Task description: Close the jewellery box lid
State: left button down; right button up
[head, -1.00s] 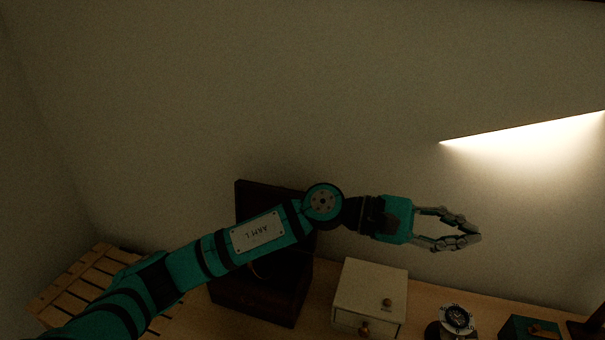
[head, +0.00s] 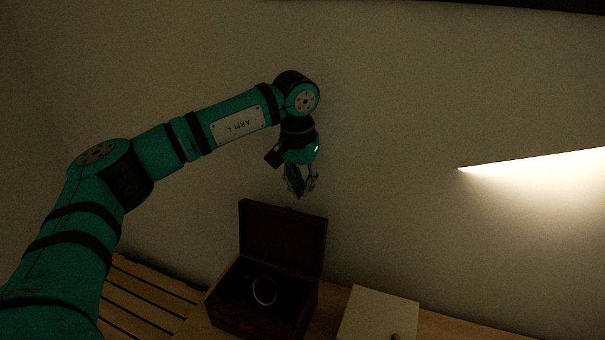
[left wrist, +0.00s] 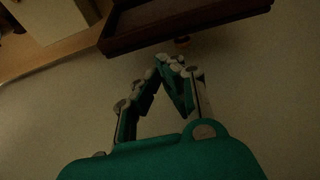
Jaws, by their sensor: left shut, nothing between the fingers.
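The jewellery box (head: 245,318) is a dark brown box standing on a wooden surface in the head view. Its lid (head: 283,235) stands upright at the back, open. A gold ring-shaped piece (head: 264,290) shows inside. My left gripper (head: 301,194) points down, shut and empty, just above the lid's top edge in the picture. I cannot tell its exact depth relative to the lid. In the left wrist view the closed fingertips (left wrist: 172,62) lie just below a dark reddish-brown edge of the box (left wrist: 180,22). My right gripper is not in view.
A white box (head: 378,315) stands right of the jewellery box; it also shows in the left wrist view (left wrist: 45,18). A slatted wooden piece (head: 150,293) is at the left. A plain wall (head: 400,110) rises behind, with a bright light patch (head: 550,175) at right.

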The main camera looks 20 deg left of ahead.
pick_arm(q)
jog(key=f, duration=0.5)
jog(key=shift+w+p, duration=0.4)
